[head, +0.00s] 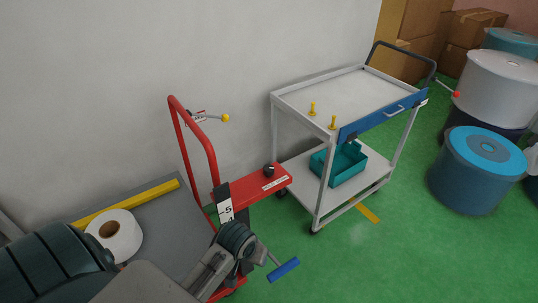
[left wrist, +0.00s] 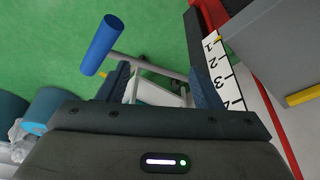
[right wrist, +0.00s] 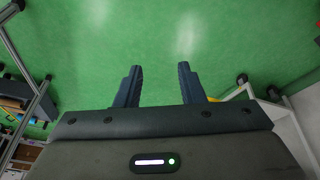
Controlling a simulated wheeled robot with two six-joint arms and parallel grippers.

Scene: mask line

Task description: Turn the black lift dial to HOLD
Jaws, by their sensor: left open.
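The black lift dial (head: 269,170) sits on the red deck of the lift, with a white label (head: 274,184) in front of it. Its pointer and the label's words are too small to read. My left gripper (head: 228,260) is low in front of the lift, nearer than the dial and apart from it. In the left wrist view the left jaws (left wrist: 160,75) are open, with a grey crank rod ending in a blue handle (left wrist: 102,45) showing between and beyond them. I cannot tell whether they touch it. My right gripper (right wrist: 158,84) is open and empty above green floor.
A numbered scale (head: 227,211) stands near the left gripper. A white cart (head: 320,222) with a teal bin (head: 346,168) is right of the lift. Drums (head: 475,175) stand far right.

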